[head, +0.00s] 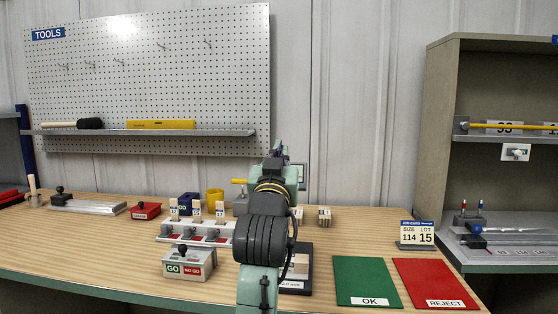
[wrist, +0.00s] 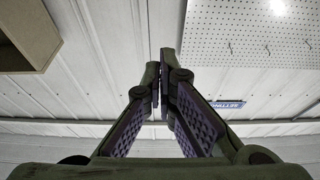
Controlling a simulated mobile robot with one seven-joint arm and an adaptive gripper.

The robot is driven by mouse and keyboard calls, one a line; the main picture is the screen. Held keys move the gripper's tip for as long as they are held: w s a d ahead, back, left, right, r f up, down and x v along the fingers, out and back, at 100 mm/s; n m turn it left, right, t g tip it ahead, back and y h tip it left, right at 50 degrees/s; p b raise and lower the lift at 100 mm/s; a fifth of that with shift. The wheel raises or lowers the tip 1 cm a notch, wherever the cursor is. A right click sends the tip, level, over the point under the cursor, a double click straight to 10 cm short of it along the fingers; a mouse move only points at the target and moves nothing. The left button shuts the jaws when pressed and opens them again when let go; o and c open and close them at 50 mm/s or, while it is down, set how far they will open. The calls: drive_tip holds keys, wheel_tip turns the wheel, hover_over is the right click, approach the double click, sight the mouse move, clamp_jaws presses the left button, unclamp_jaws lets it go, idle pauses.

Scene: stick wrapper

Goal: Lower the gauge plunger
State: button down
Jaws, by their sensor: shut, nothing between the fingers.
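My gripper (wrist: 160,68) is shut and empty in the wrist view, its two fingertips together against the wall. In the head view my arm stands upright over the middle of the bench, and the gripper (head: 279,152) is at its top, mostly hidden by the arm. I cannot make out the gauge plunger for certain. A grey-framed device (head: 302,176) shows partly behind the arm. A dark base (head: 297,288) with a pale block (head: 299,264) and a label ending in "mm" is partly hidden by the arm.
A GO/NO-GO block (head: 188,264) and a rack (head: 200,239) with small tagged pieces stand left of the arm. A green OK mat (head: 365,282) and a red REJECT mat (head: 433,281) lie right. A job card (head: 417,234) stands behind them. A pegboard shelf (head: 140,132) is above.

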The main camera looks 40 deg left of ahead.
drive_tip(key=shift+w+a+f+p, duration=0.1)
drive_tip(key=shift+w+f+p, duration=0.1)
drive_tip(key=shift+f, duration=0.75)
drive_tip(key=shift+w+a+f+p, duration=0.1)
drive_tip(key=shift+w+f, duration=0.1)
drive_tip(key=shift+f, duration=0.7)
drive_tip(key=shift+f+b, duration=0.5)
drive_tip(key=shift+f, duration=0.25)
drive_tip(key=shift+r, duration=0.15)
